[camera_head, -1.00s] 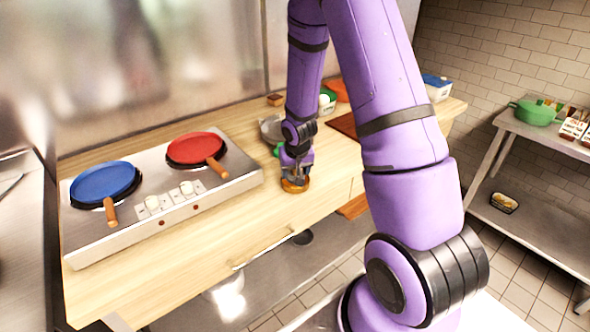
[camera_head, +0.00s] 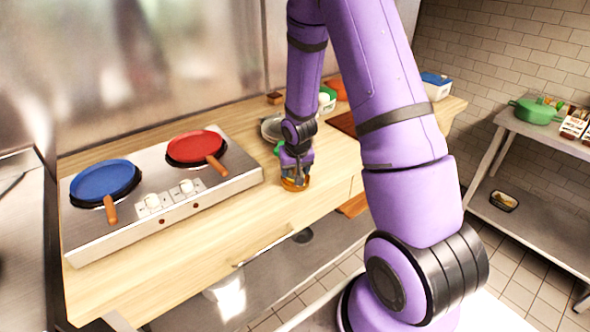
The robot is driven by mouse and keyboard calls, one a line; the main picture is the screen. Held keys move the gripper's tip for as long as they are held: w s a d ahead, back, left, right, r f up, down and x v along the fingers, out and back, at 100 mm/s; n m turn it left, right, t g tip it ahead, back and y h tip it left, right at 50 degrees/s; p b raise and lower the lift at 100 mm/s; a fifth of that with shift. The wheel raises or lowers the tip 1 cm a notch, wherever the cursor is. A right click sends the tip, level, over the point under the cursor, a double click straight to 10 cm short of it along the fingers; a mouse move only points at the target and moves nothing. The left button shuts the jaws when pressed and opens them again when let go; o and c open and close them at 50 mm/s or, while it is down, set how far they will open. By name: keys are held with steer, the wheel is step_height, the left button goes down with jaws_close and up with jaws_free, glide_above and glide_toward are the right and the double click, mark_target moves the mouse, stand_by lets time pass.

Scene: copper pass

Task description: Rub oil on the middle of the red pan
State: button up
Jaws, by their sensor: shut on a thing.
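The red pan (camera_head: 195,146) sits on the right burner of the steel stove, its wooden handle pointing to the lower right. My gripper (camera_head: 295,176) is to the right of the stove, pointing down at the wooden counter. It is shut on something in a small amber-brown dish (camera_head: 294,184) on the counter. The held thing is mostly hidden by the fingers, and I cannot tell what it is.
A blue pan (camera_head: 104,180) sits on the left burner of the stove (camera_head: 185,200). A grey metal pan (camera_head: 271,127) and a green item lie behind my gripper. A brown board (camera_head: 343,123) and containers stand farther right. The counter in front of my gripper is clear.

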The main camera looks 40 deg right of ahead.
stand_by(0.4)
steer(key=shift+r, duration=3.45)
